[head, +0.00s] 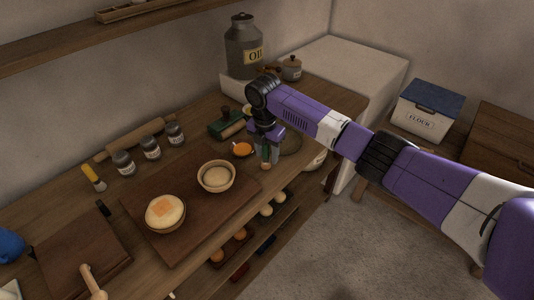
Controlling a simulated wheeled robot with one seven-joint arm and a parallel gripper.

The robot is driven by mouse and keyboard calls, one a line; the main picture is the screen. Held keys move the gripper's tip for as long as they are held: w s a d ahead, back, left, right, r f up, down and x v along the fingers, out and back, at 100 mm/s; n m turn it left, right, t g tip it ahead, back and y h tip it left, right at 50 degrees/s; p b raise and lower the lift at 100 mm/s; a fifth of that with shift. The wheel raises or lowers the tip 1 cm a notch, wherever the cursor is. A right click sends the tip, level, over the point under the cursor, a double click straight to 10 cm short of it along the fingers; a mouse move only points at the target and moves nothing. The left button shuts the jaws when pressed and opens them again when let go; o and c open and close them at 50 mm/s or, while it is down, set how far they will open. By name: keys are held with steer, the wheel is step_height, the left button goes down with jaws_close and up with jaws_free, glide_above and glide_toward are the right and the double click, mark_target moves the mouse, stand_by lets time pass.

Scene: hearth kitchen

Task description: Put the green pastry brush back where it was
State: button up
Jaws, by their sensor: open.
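My gripper (267,153) points down over the back right of the wooden worktop, to the right of a small orange bowl. Its jaws are open. A narrow green thing with a tan end, likely the green pastry brush (265,155), shows between or right beside the fingers. The fingers partly cover it, and I cannot tell whether they touch it or what it rests on. A brush with a yellow handle (90,173) lies at the left of the worktop.
A dark green holder (222,124) with a tan roll stands just left of my gripper. A large oil can (243,47) stands behind. Open floor (335,235) lies at the right.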

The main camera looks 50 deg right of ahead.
steer(key=r, duration=0.4)
steer(key=r+b, duration=0.1)
steer(key=r, duration=0.3)
steer(key=r+b, duration=0.1)
steer(key=r, duration=0.3)
steer(key=shift+s+a+r, duration=0.1)
steer(key=shift+a, duration=0.3)
